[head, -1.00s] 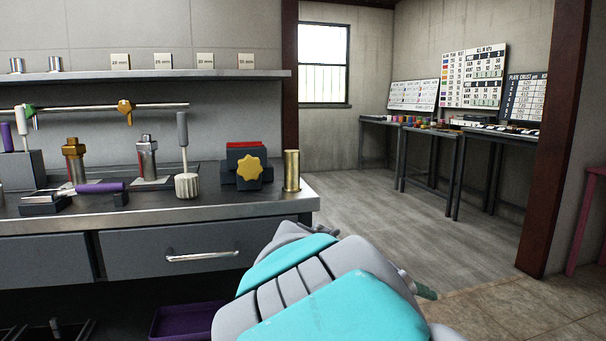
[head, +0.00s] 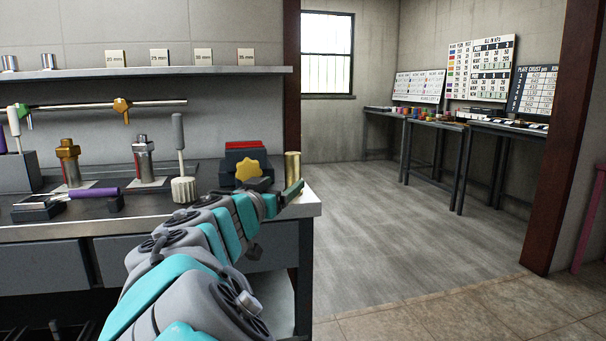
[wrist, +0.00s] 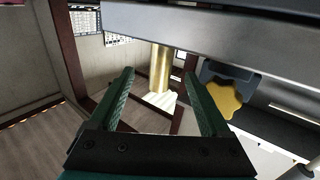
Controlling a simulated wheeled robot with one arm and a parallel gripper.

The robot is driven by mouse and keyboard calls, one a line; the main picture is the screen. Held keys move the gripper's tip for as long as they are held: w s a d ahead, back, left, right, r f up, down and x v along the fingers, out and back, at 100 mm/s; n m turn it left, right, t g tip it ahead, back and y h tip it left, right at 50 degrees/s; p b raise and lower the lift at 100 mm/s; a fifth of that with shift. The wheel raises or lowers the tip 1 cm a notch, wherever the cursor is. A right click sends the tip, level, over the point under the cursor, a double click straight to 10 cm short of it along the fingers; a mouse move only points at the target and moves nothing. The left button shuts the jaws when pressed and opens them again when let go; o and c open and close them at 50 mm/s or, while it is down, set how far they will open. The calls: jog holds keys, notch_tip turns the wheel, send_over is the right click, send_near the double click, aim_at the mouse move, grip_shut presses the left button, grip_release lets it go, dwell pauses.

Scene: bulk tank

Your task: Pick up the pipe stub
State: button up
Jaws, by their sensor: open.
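The pipe stub, an upright brass cylinder (head: 292,167), stands at the right end of the steel bench top. My gripper (head: 296,190) is just in front of it in the head view and overlaps its lower part. In the wrist view the brass pipe stub (wrist: 160,68) shows beyond and between the two green fingers. My gripper (wrist: 159,74) is open and nothing is held. The picture does not show the fingers touching the pipe stub.
A dark block with a yellow star knob (head: 248,169) stands close to the left of the pipe stub; the knob (wrist: 228,97) also shows in the wrist view. A white fluted knob with a grey handle (head: 184,189) is further left. The floor right of the bench (head: 400,230) is clear.

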aim_at(290, 178)
jog(key=shift+p+x, duration=0.8)
jog(key=shift+x, duration=3.1)
jog(key=shift+a+f, duration=0.1)
jog(key=shift+f, duration=0.05)
jog(key=shift+c, duration=0.2)
grip_shut()
